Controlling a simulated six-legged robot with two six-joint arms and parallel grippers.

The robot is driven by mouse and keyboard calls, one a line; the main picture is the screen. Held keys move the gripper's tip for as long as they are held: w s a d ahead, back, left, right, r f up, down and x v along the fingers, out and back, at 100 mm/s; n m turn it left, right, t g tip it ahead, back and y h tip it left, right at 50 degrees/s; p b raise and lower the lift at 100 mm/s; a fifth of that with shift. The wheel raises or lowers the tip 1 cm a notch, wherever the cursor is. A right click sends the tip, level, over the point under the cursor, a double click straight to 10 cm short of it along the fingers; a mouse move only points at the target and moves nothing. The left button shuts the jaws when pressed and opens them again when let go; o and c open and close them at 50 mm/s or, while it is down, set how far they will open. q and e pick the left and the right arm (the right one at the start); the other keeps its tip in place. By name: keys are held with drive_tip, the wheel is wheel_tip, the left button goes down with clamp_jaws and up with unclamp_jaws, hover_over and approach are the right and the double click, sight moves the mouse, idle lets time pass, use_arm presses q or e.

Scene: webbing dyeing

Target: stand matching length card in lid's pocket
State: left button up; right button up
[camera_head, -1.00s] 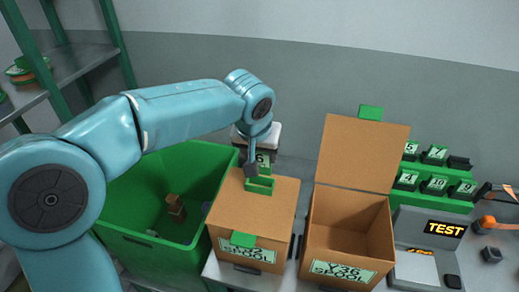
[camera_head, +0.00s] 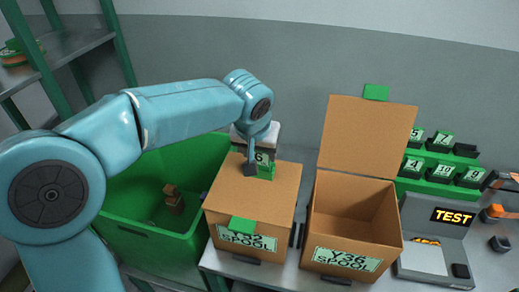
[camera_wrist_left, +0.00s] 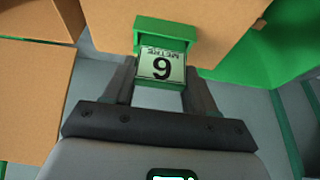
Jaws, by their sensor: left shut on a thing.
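A length card (camera_head: 262,156) reads 6 in the head view. My left gripper (camera_head: 252,170) is shut on it, directly above the closed box's lid. In the left wrist view the card (camera_wrist_left: 161,69), marked METRE, sits between the fingers of the gripper (camera_wrist_left: 160,90), with its print turned over. The green pocket (camera_head: 266,173) is on the lid (camera_head: 278,190) of the closed cardboard box. In the wrist view the pocket (camera_wrist_left: 166,27) meets the card's far edge. I cannot tell how deep the card is in it. My right gripper is not in view.
An open box (camera_head: 350,215) labelled Y36 SPOOL stands right of the closed one, lid raised. A green bin (camera_head: 145,245) is at left. A green rack (camera_head: 425,188) holds several numbered cards, with one holder bare. A TEST device (camera_head: 435,240) stands at right.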

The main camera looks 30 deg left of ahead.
use_arm(q)
drive_tip(key=o, duration=1.1)
drive_tip(key=p+v, duration=0.1)
drive_tip(key=v, duration=1.5)
drive_tip(key=shift+r, duration=0.2)
drive_tip(key=shift+s+a, duration=0.1)
drive_tip(key=shift+s, duration=0.05)
